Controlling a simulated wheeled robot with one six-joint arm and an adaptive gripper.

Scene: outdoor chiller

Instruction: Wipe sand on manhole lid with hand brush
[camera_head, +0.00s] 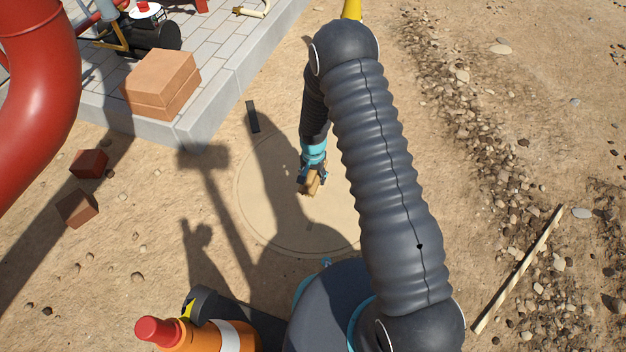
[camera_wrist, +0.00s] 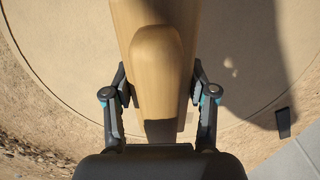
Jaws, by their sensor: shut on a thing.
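The round manhole lid (camera_head: 262,200) lies flat in the sandy ground, covered with a layer of sand; its circular rim shows as a thin line. It also fills much of the wrist view (camera_wrist: 70,50). My gripper (camera_head: 314,178) is over the lid, right of its middle in the head view. In the wrist view my gripper (camera_wrist: 158,105) is shut on the wooden hand brush (camera_wrist: 157,70), with one finger on each side. The brush (camera_head: 313,186) also shows small in the head view. Its bristles are hidden, and I cannot tell whether it touches the lid.
A paved slab (camera_head: 218,85) with a raised edge and stacked bricks (camera_head: 163,84) lies at upper left. A dark flat bar (camera_head: 252,117) lies near the lid. Loose bricks (camera_head: 88,163), an orange cone (camera_head: 205,335), a red pipe (camera_head: 40,90) and a wooden stick (camera_head: 518,270) are around.

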